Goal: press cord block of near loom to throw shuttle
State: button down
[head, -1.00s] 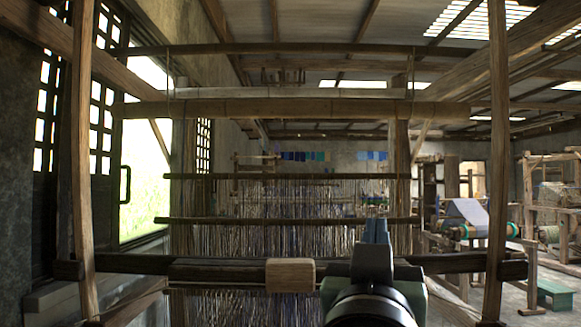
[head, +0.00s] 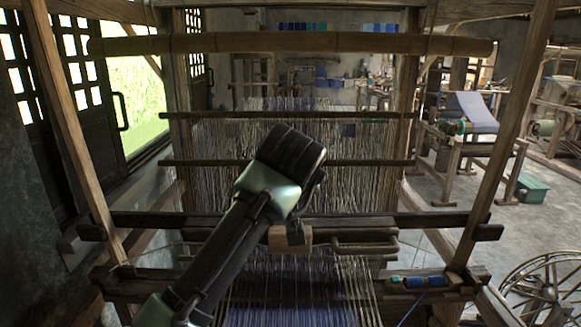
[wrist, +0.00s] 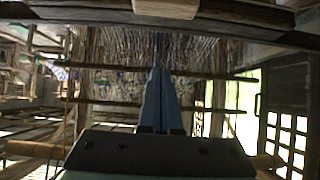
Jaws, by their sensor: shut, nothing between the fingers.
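The near loom's cord block, a pale wooden block (head: 277,239), sits at the middle of the dark crossbeam (head: 350,225). Its right side is partly covered by my gripper's dark end (head: 296,233) in the head view. It also shows at the top edge of the wrist view (wrist: 166,8). My gripper (wrist: 161,75) is shut and empty, its two blue-grey fingers together. In the head view my arm crosses from the lower left and the gripper hangs down at the block. Whether it touches the block I cannot tell.
Warp threads (head: 300,290) hang behind and run below the crossbeam. A slotted wooden piece (head: 365,246) lies right of the block. A blue-wound piece (head: 415,282) rests on the front beam. Slanted posts stand at both sides. A spoked wheel (head: 545,290) is at lower right.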

jog(key=f+b, duration=0.1)
jog(key=f, duration=0.1)
jog(key=w+f+b, duration=0.1)
jog(key=f+b, duration=0.1)
jog(key=w+f+b, duration=0.1)
jog(key=f, duration=0.2)
jog(key=shift+w+b, duration=0.15)
jog(key=shift+b, duration=0.2)
notch_tip(320, 180, down, 3)
jog(key=shift+r+b, duration=0.1)
jog(key=shift+b, duration=0.6)
notch_tip(320, 180, up, 6)
jog(key=p, duration=0.5)
